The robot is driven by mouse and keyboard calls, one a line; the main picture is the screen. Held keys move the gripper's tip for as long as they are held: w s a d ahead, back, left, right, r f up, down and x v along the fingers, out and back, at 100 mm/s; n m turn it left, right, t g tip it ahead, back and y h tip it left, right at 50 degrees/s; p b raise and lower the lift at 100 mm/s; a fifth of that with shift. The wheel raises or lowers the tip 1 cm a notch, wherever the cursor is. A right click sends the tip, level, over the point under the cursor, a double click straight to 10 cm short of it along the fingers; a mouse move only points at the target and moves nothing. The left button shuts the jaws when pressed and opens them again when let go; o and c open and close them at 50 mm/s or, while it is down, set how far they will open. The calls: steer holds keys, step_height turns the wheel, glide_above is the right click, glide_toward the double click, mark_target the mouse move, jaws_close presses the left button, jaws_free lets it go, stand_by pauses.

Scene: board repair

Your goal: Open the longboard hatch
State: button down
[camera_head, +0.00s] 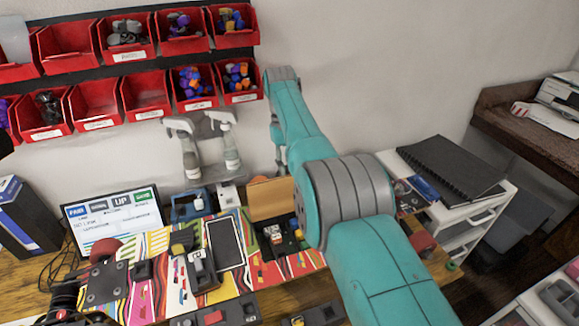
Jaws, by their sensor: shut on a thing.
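The longboard (158,240) lies across the workbench, its deck covered in bright coloured stripes. Its hatch (268,200) is a plain tan panel that stands raised at the deck's far edge. In front of it an open compartment (283,242) shows dark and green electronics, partly covered by my arm. My gripper (281,168) is at the hatch's upper right edge, shut on the hatch. Its fingertips are largely hidden behind my arm, so the exact contact does not show.
A dark flat device (225,243) and several small tools lie on and before the deck. Two spray bottles (230,150) stand behind. A monitor (115,222) is at left, red bins (145,93) hang above. A white cart (470,210) stands right.

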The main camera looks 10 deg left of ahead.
steer(key=c, duration=0.9)
jaws_free()
steer(key=shift+f, duration=0.1)
step_height(320, 180, up, 10)
steer(key=shift+r, duration=0.1)
